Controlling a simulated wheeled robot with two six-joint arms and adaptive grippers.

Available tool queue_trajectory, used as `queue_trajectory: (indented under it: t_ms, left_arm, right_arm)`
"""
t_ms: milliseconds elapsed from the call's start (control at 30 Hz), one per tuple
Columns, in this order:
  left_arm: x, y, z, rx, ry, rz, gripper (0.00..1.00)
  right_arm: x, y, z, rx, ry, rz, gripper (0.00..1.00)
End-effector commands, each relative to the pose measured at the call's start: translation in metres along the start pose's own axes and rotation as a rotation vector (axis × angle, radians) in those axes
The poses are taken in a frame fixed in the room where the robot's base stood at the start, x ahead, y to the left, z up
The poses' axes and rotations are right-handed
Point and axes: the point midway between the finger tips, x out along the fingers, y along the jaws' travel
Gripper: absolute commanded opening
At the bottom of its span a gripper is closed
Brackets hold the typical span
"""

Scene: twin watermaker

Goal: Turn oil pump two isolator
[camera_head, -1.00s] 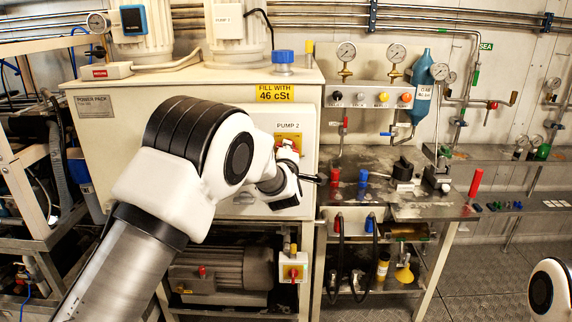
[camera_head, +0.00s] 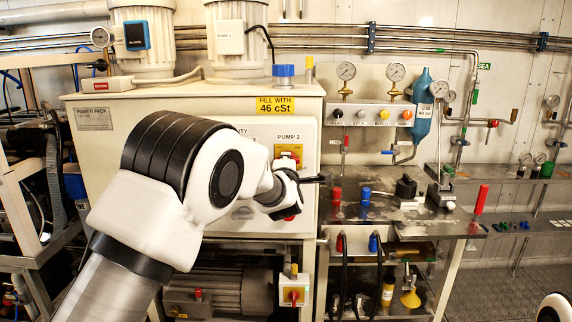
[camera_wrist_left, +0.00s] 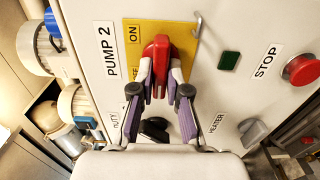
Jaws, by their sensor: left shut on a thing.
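The pump two isolator is a red handle (camera_wrist_left: 156,60) on a yellow plate (camera_wrist_left: 183,38), beside the PUMP 2 label (camera_wrist_left: 104,52). In the left wrist view the handle runs nearly up and down the picture. My left gripper (camera_wrist_left: 161,85) has its fingers on both sides of the handle and is shut on it. In the head view the isolator plate (camera_head: 288,156) shows on the cabinet front just above my left wrist, which hides the fingers. My right gripper is out of view; a white part of my right arm shows at the bottom right.
A red STOP button (camera_wrist_left: 301,70), a green square (camera_wrist_left: 229,60) and a grey HEATER knob (camera_wrist_left: 253,131) lie close by on the panel. To the cabinet's right is a metal bench (camera_head: 440,226) with fittings. Gauges (camera_head: 346,71) hang above it.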

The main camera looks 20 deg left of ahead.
Motion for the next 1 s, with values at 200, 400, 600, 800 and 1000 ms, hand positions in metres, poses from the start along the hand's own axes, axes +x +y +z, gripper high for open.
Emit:
queue_trajectory:
  t_ms: [200, 400, 600, 800, 1000]
  left_arm:
    - [0.000, -0.002, -0.001, -0.001, 0.001, -0.004, 0.40]
    - [0.000, -0.001, 0.000, 0.000, 0.001, -0.002, 0.40]
    - [-0.014, -0.001, 0.000, 0.003, 0.000, -0.002, 0.40]
    - [-0.055, -0.001, -0.001, 0.004, 0.000, -0.002, 0.40]
    - [-0.075, -0.002, -0.001, 0.001, 0.001, -0.003, 0.40]
  right_arm:
    - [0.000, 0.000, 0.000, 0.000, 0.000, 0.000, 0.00]
    - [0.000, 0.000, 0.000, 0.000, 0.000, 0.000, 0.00]
    - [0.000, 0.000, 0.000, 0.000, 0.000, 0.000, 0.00]
    - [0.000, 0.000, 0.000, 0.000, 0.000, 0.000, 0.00]
    - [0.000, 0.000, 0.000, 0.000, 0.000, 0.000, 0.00]
